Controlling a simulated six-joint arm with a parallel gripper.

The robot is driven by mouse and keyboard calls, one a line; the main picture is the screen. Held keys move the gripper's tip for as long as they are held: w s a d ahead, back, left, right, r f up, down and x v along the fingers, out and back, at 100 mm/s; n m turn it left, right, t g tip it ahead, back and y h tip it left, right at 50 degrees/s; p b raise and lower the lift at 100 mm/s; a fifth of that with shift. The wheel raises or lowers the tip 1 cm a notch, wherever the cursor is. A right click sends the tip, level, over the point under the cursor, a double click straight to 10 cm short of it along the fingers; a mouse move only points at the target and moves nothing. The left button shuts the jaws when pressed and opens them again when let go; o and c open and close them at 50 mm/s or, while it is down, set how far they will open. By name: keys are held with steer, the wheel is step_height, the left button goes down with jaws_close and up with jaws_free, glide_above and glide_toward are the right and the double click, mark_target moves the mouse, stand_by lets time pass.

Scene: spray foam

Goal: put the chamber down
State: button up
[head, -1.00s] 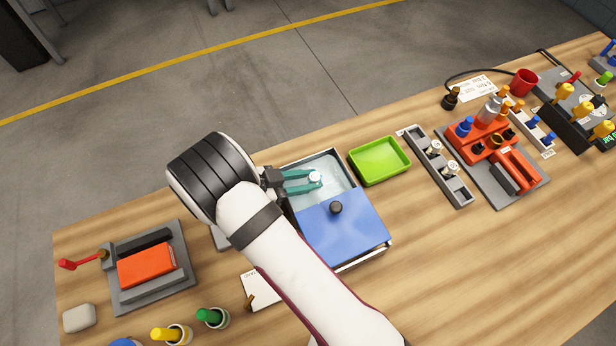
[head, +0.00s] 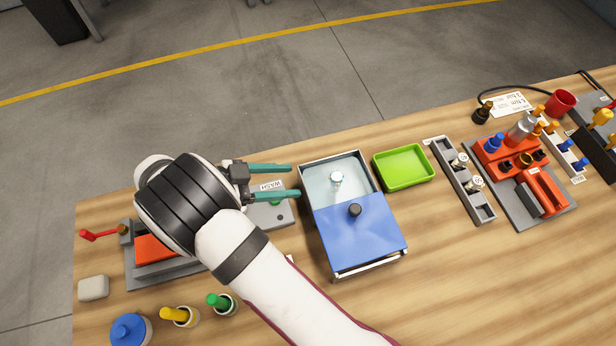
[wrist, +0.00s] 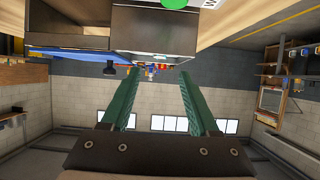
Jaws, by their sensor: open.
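The chamber, a small pale cylinder (head: 337,179), stands in the open part of the wash tank (head: 313,203) in the head view. Nothing touches it from above. My gripper (head: 294,182) is to the left of the tank, with its two green fingers spread wide and nothing between them. The fingertips point toward the tank and stop short of its left wall. In the wrist view my gripper (wrist: 160,72) is also open and empty; the chamber does not show there.
A blue lid with a black knob (head: 355,209) covers the tank's near half. A green tray (head: 403,167) stands right of it. A grey box labelled WASH (head: 270,215) lies below my gripper. A grey rack (head: 463,180) and an orange fixture (head: 512,158) are farther right.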

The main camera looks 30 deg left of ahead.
steer(key=shift+s+a+r, duration=0.1)
steer(key=shift+a+r, duration=0.1)
steer(key=w+d+r+t+y, duration=0.2)
steer(key=w+r+y, duration=1)
steer(key=w+r, duration=0.6)
steer(key=s+d+f+n+g, duration=0.1)
steer(key=s+d+g, duration=0.4)
steer(key=s+d, duration=0.7)
steer(key=s+d+f+n+g+h, duration=0.1)
steer(key=s+d+f+g, duration=0.3)
steer(key=s+d, duration=0.9)
steer(key=s+n+g, duration=0.1)
steer(key=s+g, duration=0.1)
steer(key=s, duration=0.2)
steer(key=shift+s+d, duration=0.25)
steer(key=shift+d, duration=0.05)
